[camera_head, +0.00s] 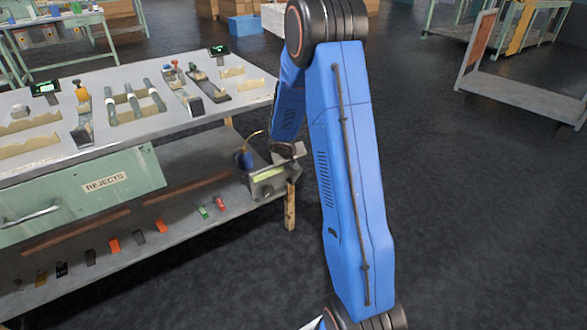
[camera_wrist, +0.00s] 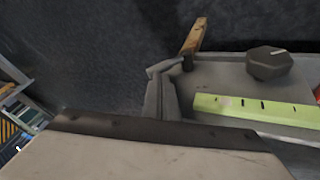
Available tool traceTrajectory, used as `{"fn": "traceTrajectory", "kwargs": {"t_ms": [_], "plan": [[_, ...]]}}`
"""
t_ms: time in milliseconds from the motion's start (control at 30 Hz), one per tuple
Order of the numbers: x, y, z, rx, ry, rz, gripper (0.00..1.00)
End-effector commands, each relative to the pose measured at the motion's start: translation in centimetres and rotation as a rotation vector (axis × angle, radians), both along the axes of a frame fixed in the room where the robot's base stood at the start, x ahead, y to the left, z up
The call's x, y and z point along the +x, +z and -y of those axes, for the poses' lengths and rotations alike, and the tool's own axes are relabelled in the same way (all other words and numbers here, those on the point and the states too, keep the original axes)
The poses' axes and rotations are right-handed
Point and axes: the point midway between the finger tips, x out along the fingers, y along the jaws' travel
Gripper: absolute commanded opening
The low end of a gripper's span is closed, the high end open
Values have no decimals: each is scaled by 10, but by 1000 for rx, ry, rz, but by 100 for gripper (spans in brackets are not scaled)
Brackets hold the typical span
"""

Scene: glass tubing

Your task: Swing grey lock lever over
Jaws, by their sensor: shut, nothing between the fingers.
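My gripper (camera_head: 288,151) is over the right end of the bench's lower shelf, by a grey box-like fixture (camera_head: 262,188) with a yellow-green label strip. In the wrist view its slim grey fingers (camera_wrist: 160,92) are shut, with nothing held between them. They are just left of the fixture's grey top (camera_wrist: 221,77). A short grey bar (camera_wrist: 165,66) lies at the fingertips, close to the fixture's corner. It may be the lock lever, but I cannot tell it surely from the fingers, nor whether they touch. A dark faceted knob (camera_wrist: 270,64) sits on the fixture.
A blue vessel (camera_head: 243,159) with a thin yellowish tube stands just left of the fixture. Small coloured clips lie along the shelf (camera_head: 150,262). The bench top (camera_head: 140,70) holds tools.

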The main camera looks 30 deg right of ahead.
Motion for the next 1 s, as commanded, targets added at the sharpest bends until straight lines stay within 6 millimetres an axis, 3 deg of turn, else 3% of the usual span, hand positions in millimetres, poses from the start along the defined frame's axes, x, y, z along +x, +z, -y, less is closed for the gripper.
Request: {"fn": "traceTrajectory", "kwargs": {"t_ms": [500, 1000], "plan": [[1, -15, 36, 0, -2, -1, 0], [2, -28, 50, -2, 0, -2, 0]]}}
